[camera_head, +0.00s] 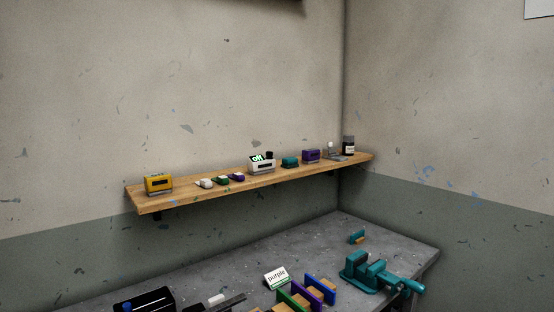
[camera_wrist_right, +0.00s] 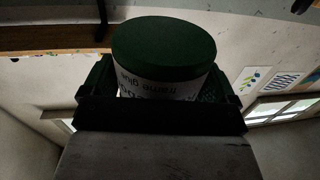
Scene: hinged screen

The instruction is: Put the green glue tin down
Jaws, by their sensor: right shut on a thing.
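The green glue tin (camera_wrist_right: 165,42) fills the middle of the right wrist view, with a dark green end and a pale label whose lettering appears inverted. My right gripper (camera_wrist_right: 160,84) is shut on it, with a dark finger at each side of the tin. The tin's far side and lower part are hidden by the gripper. Neither the tin nor either gripper shows in the head view.
A wooden shelf (camera_head: 265,184) holds a yellow box (camera_head: 159,184), a white box (camera_head: 262,167), a purple box (camera_head: 311,156) and a dark jar (camera_head: 349,145). Below, the grey bench (camera_head: 330,245) carries a teal vise (camera_head: 370,273) and a "purple" sign (camera_head: 276,278).

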